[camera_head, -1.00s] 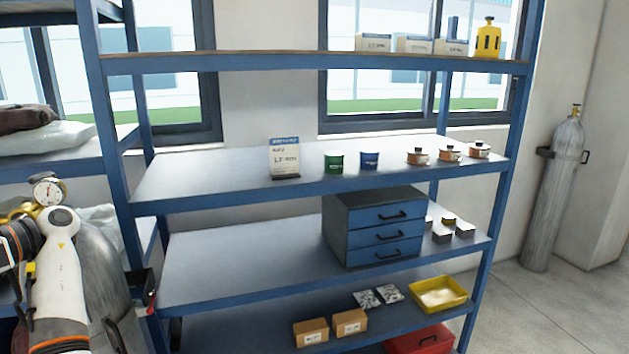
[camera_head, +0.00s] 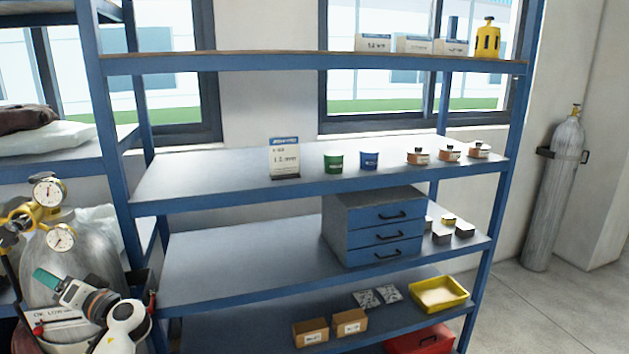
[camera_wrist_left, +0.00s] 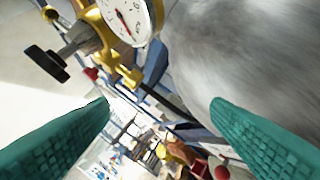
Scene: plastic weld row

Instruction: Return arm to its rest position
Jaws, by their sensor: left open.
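My left gripper (camera_head: 47,281) is at the lower left of the head view, with a teal finger in front of the grey gas cylinder (camera_head: 95,255). My white and grey left arm is folded low there. In the left wrist view the two teal fingers (camera_wrist_left: 160,105) are wide apart with nothing held between them. Behind them show the cylinder's grey side (camera_wrist_left: 245,50) and a round gauge (camera_wrist_left: 130,18) on yellow fittings. I cannot tell how much space lies between the fingers and the cylinder. My right gripper is not in view.
A blue shelf rack (camera_head: 320,190) stands ahead, holding a drawer cabinet (camera_head: 385,235), green and blue cans, spools and a yellow tray (camera_head: 438,292). Two gauges (camera_head: 60,237) top the cylinder at left. Another cylinder (camera_head: 555,190) stands by the right wall. Floor at lower right is clear.

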